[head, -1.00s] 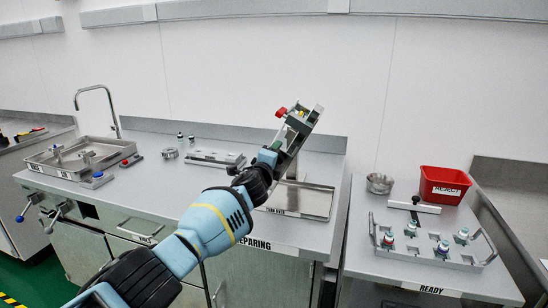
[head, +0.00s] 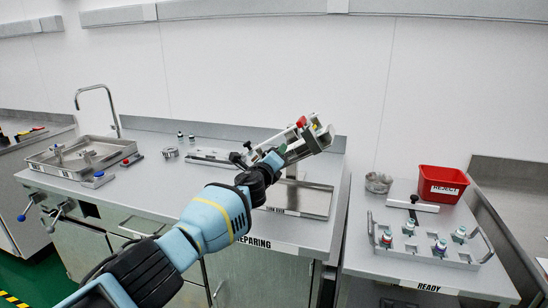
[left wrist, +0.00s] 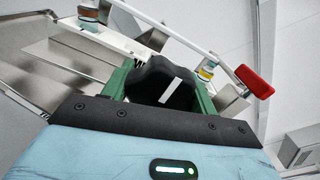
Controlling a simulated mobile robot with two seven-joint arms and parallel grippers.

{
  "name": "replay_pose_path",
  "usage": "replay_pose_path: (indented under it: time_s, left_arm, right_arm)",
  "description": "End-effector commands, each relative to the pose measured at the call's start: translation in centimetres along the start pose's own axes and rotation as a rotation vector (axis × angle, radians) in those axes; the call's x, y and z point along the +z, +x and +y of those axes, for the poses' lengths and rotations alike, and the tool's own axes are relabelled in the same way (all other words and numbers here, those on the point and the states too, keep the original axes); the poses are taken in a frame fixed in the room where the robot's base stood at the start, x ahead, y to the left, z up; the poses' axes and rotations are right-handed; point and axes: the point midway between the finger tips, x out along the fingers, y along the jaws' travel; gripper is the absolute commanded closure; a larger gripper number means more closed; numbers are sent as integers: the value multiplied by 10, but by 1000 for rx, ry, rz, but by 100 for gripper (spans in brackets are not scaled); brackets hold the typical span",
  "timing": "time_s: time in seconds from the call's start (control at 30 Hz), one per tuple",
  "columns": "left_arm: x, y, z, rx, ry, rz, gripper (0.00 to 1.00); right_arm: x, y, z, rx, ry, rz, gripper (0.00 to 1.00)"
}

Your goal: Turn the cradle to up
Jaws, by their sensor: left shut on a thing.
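The cradle (head: 318,139) is a pale metal frame with a red grip, held above the middle counter. In the left wrist view its white bar (left wrist: 180,42) runs diagonally to the red grip (left wrist: 254,82), with small capped vials (left wrist: 206,68) along it. My left gripper (head: 283,152) is shut on the cradle; its green fingers (left wrist: 165,85) flank a black part. The cradle is tilted, and its far side is partly hidden by the gripper. My right gripper is not in view.
A steel tray (head: 318,203) lies below the held cradle. A sink basin (head: 50,165) with a tall tap stands at left. At right are a rack with several vials (head: 425,258), a metal bowl (head: 378,182) and a red reject bin (head: 443,186).

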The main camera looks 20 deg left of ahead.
Motion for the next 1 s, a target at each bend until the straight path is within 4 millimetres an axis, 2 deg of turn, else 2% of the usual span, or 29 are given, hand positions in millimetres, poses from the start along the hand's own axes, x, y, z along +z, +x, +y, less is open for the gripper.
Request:
replay_pose_path:
  time_s: [0.5,1.0]
  left_arm:
    - [2,0,-2,-2,258,-2,83]
    - [2,0,-2,-2,489,-3,83]
  right_arm:
    - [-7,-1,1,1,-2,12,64]
    - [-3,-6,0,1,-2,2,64]
